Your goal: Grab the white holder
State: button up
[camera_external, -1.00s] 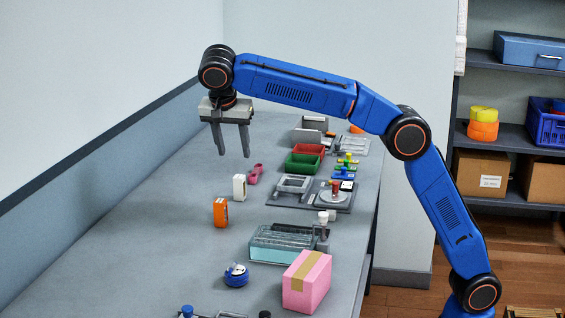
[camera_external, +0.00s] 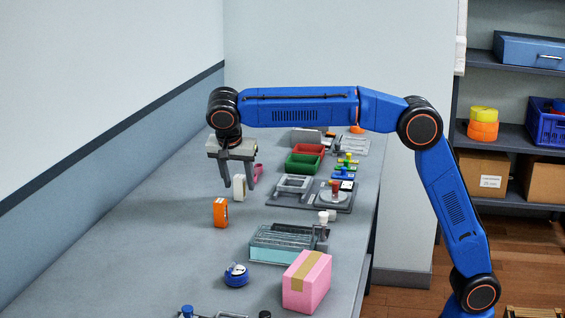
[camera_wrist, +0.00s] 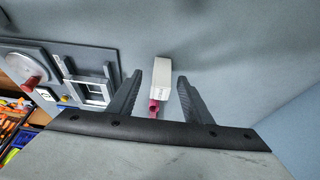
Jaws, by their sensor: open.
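The white holder (camera_external: 239,188) is a small upright block on the grey table. My gripper (camera_external: 237,184) is open and has come down over it, with one finger on each side in the picture. In the wrist view the white holder (camera_wrist: 161,74) shows between the two open fingers (camera_wrist: 158,88). I cannot tell whether either finger touches it. A pink item (camera_external: 258,170) lies just behind the holder, partly hidden by a finger; it also shows in the wrist view (camera_wrist: 154,106).
An orange block (camera_external: 220,213) stands close in front of the holder. A grey tray (camera_external: 285,202) with a round plate lies to the right, with green (camera_external: 303,163) and red bins behind. A clear teal box (camera_external: 281,246) and pink box (camera_external: 306,284) stand nearer. The table's left side is clear.

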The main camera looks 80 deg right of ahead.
aim_at(240, 186)
jog(key=shift+x, duration=1.5)
jog(key=shift+w, duration=0.1)
grip_shut()
